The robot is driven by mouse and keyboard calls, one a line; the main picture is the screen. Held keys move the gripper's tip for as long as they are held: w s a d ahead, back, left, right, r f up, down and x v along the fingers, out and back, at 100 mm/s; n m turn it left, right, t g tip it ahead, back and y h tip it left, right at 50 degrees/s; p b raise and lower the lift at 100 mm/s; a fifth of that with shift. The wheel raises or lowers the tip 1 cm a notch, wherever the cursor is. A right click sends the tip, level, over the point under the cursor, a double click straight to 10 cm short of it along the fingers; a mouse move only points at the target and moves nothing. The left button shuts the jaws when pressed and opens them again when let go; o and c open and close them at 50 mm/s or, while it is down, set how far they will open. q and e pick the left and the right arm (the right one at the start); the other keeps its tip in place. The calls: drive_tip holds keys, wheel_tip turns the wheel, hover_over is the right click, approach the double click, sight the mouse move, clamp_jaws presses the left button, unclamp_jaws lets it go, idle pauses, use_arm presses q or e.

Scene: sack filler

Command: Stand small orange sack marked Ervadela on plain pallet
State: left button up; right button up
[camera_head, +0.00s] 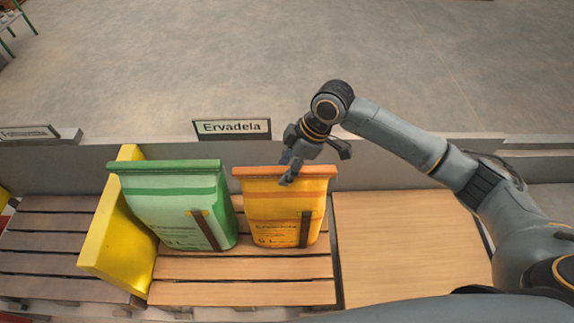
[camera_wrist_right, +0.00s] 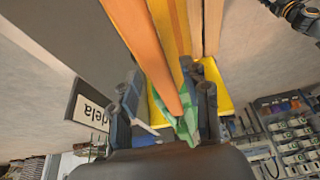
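The small orange sack (camera_head: 284,205) stands upright on a light slatted pallet (camera_head: 240,292), near its right end. It has a dark strip on its front and small print, partly readable as Ervadela. My right gripper (camera_head: 316,167) is at its top edge, with one finger in front of the orange band and the other behind it. In the right wrist view the orange top band (camera_wrist_right: 150,55) runs between the open fingers of my right gripper (camera_wrist_right: 166,108), with gaps showing on both sides. My left gripper is not in view. I cannot tell which pallet is the plain one.
A green sack (camera_head: 175,210) stands close to the left of the orange one. A yellow divider (camera_head: 112,235) separates a darker slatted pallet (camera_head: 50,240). A bare smooth wooden surface (camera_head: 405,250) lies to the right. A sign reading Ervadela (camera_head: 232,128) stands on the wall behind.

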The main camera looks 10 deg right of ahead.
drive_tip(key=shift+f, duration=0.1)
drive_tip(key=shift+d, duration=0.1)
drive_tip(key=v, duration=1.2)
drive_tip(key=shift+s, duration=0.1)
